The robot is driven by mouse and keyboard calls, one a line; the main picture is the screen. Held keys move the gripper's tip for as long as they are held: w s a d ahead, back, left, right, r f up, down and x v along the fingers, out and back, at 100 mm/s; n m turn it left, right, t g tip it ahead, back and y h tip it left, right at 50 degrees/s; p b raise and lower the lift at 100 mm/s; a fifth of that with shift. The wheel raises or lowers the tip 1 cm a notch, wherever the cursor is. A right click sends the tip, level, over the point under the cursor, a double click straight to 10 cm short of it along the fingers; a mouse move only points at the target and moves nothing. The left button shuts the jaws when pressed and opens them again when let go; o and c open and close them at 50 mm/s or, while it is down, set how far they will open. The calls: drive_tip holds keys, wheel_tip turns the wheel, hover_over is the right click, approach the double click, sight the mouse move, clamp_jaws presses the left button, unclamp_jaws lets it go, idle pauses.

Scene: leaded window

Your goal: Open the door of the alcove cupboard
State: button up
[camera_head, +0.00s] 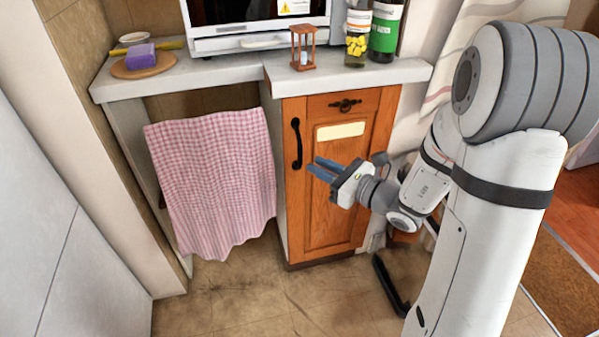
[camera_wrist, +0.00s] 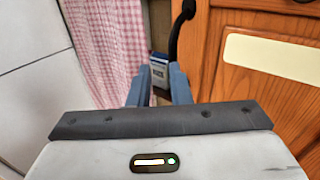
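The wooden cupboard door (camera_head: 338,215) sits under the right part of the counter and looks shut, with a pale blank label on it. Its black bar handle (camera_head: 296,143) stands upright near the door's left edge. My gripper (camera_head: 313,164) is in front of the door, a little right of the handle's lower end in the head view. Its two blue-grey fingers are apart with nothing gripped. In the wrist view the handle (camera_wrist: 180,28) hangs just beyond the right fingertip, and the gripper (camera_wrist: 158,82) appears open below it. I cannot tell whether a finger touches anything.
A pink checked cloth (camera_head: 215,180) hangs left of the cupboard. An hourglass (camera_head: 303,50), a pill bottle (camera_head: 357,30) and a green-labelled bottle (camera_head: 385,28) stand on the counter. Bare floor (camera_head: 240,290) lies in front.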

sight(301, 157)
drive_tip(key=shift+m+t, duration=0.4)
drive_tip(key=shift+m, duration=0.1)
drive_tip(key=w+a+b, duration=0.1)
drive_tip(key=w+a, duration=0.1)
drive_tip(key=w, duration=0.1)
drive_tip(key=w+a+f, duration=0.1)
drive_tip(key=w+a, duration=0.2)
drive_tip(key=shift+f+b, duration=0.15)
drive_tip(key=shift+b, duration=0.2)
drive_tip(key=shift+c, duration=0.6)
clamp_jaws()
drive_tip(key=shift+a, duration=0.15)
